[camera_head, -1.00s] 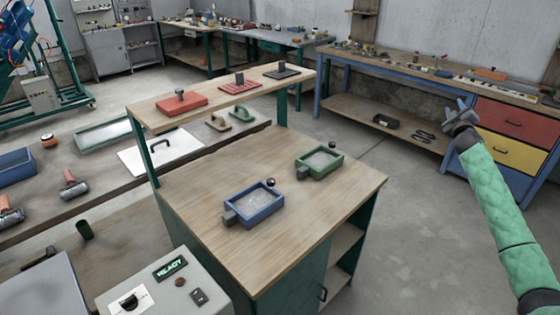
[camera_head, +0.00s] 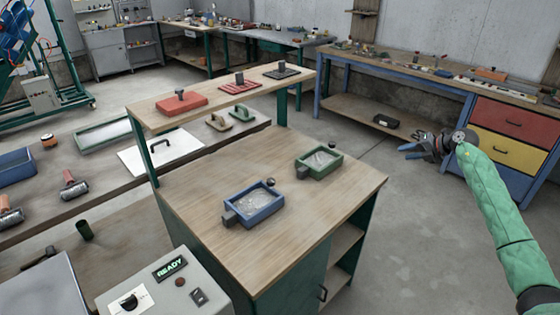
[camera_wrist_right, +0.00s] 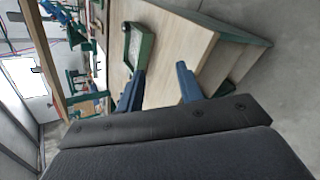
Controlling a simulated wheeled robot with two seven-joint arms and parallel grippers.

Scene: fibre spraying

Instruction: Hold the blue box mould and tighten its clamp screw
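The blue box mould (camera_head: 253,204) sits on the wooden top of the green cabinet, with a pale filling inside. A grey block is at its left end, and a dark round knob (camera_head: 270,182) shows at its far right corner; I take this knob for the clamp screw. My right gripper (camera_head: 410,150) is in the air right of the cabinet, apart from the mould. In the right wrist view its two blue fingers (camera_wrist_right: 160,88) stand apart with nothing between them. My left gripper is not in view.
A green box mould (camera_head: 319,162) stands behind and right of the blue one; it also shows in the right wrist view (camera_wrist_right: 138,45). A raised shelf (camera_head: 150,111) with red and black pieces crosses behind. A control box reading READY (camera_head: 170,267) is at front left. The cabinet top's front is clear.

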